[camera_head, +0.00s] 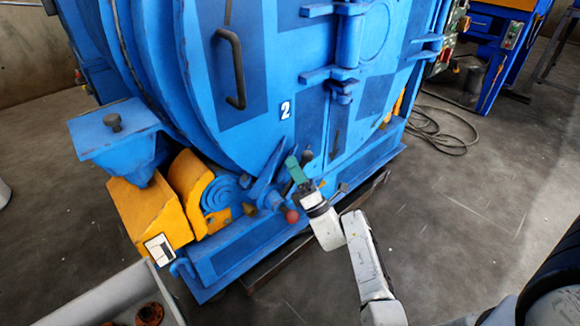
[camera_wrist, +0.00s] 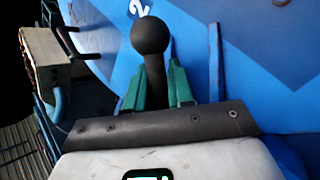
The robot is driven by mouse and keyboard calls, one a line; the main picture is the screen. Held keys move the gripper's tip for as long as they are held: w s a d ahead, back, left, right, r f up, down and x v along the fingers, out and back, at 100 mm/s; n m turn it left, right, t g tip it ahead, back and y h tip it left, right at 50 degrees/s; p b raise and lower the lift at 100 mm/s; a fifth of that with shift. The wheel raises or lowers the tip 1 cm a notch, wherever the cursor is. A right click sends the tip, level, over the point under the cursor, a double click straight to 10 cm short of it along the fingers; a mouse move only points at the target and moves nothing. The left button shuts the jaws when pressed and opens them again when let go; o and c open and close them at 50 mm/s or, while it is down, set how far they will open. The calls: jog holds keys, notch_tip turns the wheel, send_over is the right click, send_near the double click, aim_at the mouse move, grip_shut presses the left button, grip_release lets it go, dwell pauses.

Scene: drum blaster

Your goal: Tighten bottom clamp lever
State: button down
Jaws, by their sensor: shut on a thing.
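The clamp lever with its black ball knob (camera_wrist: 150,36) shows in the middle of the wrist view. Its dark shaft (camera_wrist: 155,88) runs down between the two green fingers of my gripper (camera_wrist: 158,76), which are shut on it. The knob stands out beyond the fingertips. In the head view my gripper (camera_head: 295,168) is at the lower front of the blue drum door (camera_head: 285,70), below the white number 2. A small dark knob (camera_head: 307,156) shows beside the green fingers there. The lever's shaft and base are mostly hidden in the head view.
A red ball-ended lever (camera_head: 291,215) sticks out just below left of my gripper. A yellow housing (camera_head: 150,210) and a blue hopper (camera_head: 115,130) stand at the left. A black door handle (camera_head: 236,70) is above. Open grey floor (camera_head: 440,230) lies to the right.

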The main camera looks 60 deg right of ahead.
jog(key=shift+d+f+m+h, duration=0.1)
jog(key=shift+f+m+h, duration=0.1)
jog(key=shift+m+h, duration=0.2)
jog(key=c, duration=1.1)
grip_release()
jog(key=p+v, duration=0.1)
jog(key=v, duration=1)
jog(key=shift+r, duration=0.15)
